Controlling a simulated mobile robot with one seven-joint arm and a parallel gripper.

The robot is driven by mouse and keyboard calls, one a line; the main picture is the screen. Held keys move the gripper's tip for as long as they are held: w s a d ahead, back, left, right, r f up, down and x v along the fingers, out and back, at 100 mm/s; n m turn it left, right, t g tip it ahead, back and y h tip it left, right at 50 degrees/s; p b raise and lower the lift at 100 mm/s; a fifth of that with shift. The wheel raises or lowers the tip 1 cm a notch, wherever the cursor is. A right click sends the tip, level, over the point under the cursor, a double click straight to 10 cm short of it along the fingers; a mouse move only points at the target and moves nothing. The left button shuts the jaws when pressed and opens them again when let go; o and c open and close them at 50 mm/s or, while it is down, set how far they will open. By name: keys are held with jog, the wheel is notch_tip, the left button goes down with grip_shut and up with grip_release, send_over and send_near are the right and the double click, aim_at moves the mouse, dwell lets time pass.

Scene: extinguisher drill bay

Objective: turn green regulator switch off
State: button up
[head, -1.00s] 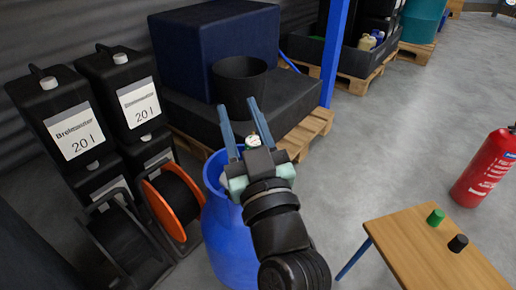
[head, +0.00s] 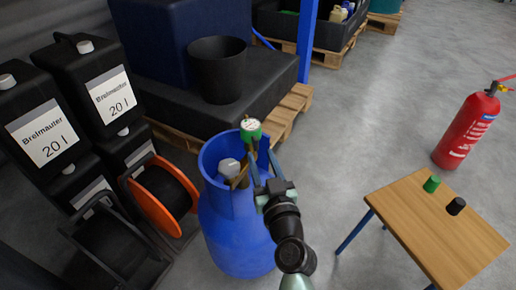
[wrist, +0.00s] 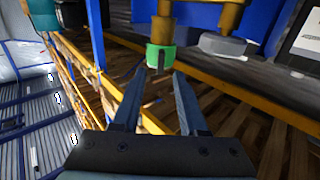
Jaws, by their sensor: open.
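The green regulator switch (head: 250,128) sits at the top of a blue gas cylinder (head: 232,235), by the collar opening. In the head view it shows a pale, dial-like top with a green rim. In the wrist view it is a green cap (wrist: 160,58) with a dark slot, on a brass stem. A grey knob (head: 229,166) is beside it, also in the wrist view (wrist: 222,44). My gripper (head: 262,155) is open and empty. Its fingertips (wrist: 159,72) point at the green switch, close to it; I cannot tell whether they touch.
A wooden table (head: 415,225) with a green piece (head: 431,184) and a black piece (head: 456,206) stands right. A red extinguisher (head: 466,130) stands behind it. An orange reel (head: 145,207) and black canisters (head: 42,130) crowd the left. A black bucket (head: 217,70) is behind. Floor between is clear.

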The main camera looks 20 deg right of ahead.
aim_at(256, 145)
jog(key=shift+w+d, duration=0.2)
jog(key=shift+w, duration=1.7)
grip_shut()
